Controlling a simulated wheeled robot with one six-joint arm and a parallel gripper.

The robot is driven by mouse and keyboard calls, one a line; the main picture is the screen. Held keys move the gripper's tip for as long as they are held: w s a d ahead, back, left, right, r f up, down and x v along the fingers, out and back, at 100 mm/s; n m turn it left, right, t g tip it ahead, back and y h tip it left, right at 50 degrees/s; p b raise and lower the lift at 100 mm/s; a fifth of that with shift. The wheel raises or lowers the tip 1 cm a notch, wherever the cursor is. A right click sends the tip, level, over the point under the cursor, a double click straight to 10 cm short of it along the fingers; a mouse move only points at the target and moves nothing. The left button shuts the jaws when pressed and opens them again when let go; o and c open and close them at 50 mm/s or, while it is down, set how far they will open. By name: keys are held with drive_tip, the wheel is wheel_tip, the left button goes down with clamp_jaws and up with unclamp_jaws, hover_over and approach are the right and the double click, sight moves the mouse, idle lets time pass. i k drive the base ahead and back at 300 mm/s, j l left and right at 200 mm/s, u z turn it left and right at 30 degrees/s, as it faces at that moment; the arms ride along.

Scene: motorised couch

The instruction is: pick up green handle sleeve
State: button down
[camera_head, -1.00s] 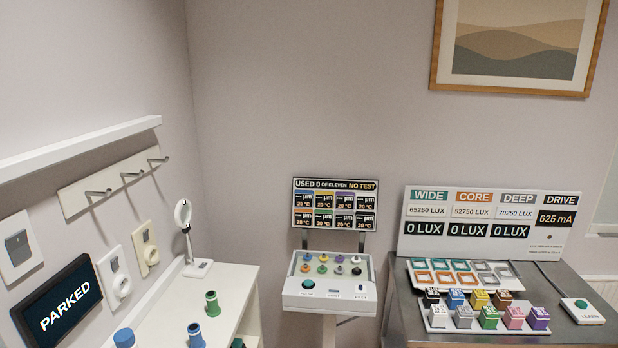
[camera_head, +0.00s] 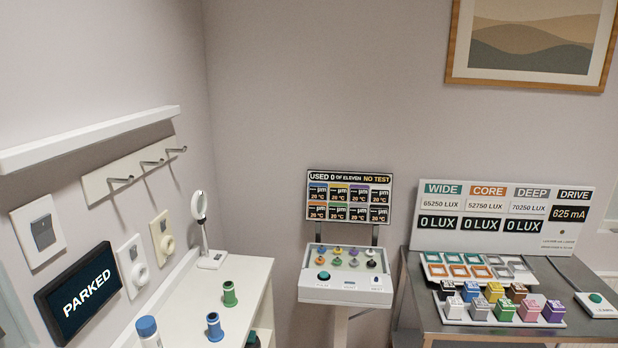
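A green handle sleeve (camera_head: 229,294) stands upright on the white cabinet top at the lower left. A blue sleeve (camera_head: 215,327) stands nearer to me on the same top. A larger blue and white bottle-like object (camera_head: 148,332) stands to its left, cut by the lower edge. A dark green object (camera_head: 252,340) shows only in part at the bottom, beside the cabinet front. My gripper is not in view.
The white cabinet top (camera_head: 246,269) holds a magnifier lamp (camera_head: 206,250) at its back. A console (camera_head: 346,285) with small knobs stands to the right. Further right, a metal table (camera_head: 432,320) carries coloured blocks. A PARKED screen (camera_head: 80,291) hangs on the left wall.

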sight(230, 300)
drive_tip(key=i+u, duration=0.4)
drive_tip(key=i, duration=0.8)
